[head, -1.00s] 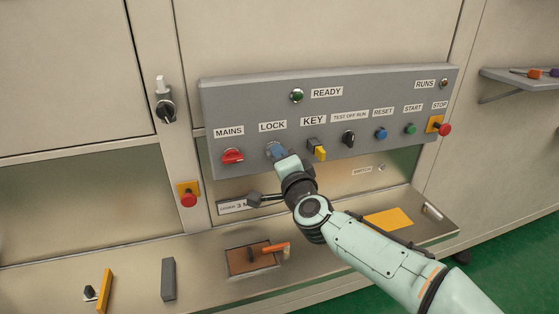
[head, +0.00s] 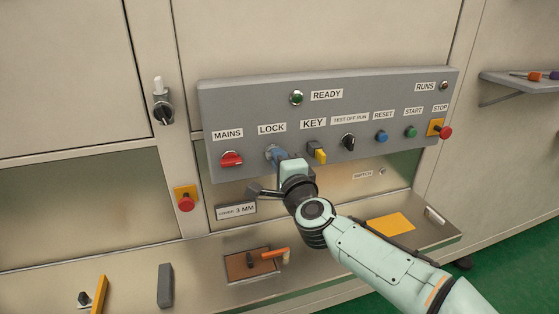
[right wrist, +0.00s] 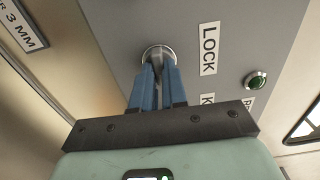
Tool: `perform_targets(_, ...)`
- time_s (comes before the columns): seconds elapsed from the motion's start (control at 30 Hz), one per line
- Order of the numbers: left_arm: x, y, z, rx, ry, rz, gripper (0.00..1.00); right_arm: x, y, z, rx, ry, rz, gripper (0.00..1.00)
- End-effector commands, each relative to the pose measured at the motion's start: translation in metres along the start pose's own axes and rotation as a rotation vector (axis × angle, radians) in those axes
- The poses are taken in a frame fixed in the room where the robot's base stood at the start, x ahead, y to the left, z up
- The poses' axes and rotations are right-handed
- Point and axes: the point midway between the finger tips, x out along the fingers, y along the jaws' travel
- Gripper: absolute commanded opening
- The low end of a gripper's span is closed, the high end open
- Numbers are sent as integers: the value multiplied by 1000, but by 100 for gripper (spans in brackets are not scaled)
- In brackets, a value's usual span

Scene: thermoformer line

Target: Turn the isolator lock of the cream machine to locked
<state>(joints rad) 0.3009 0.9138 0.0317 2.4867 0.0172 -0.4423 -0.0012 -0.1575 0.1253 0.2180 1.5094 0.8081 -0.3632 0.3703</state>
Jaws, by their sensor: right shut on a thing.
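The isolator lock (right wrist: 158,52) is a round metal fitting with a narrow grey grip, beside the LOCK label (head: 271,128) on the grey control panel (head: 240,100) of the cream machine (head: 65,70). My right gripper (head: 277,154) reaches it from below. In the right wrist view, the two blue fingers (right wrist: 158,82) are shut on the grip of the lock, one on each side. The fingers cover most of the grip, so I cannot read its exact angle. My left gripper is not in view.
The red MAINS switch (head: 231,159) is left of the lock and the yellow KEY switch (head: 317,152) close on its right. A red stop button (head: 445,132) is at the panel's right end. Below, a ledge (head: 205,272) holds several loose items.

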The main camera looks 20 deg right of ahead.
Motion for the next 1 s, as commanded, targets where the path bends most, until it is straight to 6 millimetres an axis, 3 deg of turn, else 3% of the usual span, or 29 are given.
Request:
perform_targets(0.1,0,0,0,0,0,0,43,0,0,1,4,-2,1,0)
perform_targets(0.13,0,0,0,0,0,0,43,0,0,1,4,-2,1,16)
perform_targets(0.2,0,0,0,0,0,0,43,0,0,1,4,-1,1,38)
perform_targets(0.63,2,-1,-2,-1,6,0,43,-10,0,0,1,-1,-1,38)
perform_targets(0.77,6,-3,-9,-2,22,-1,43,-31,0,0,0,0,-2,38)
perform_targets(1.0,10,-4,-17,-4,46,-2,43,-86,0,0,0,0,-2,38)
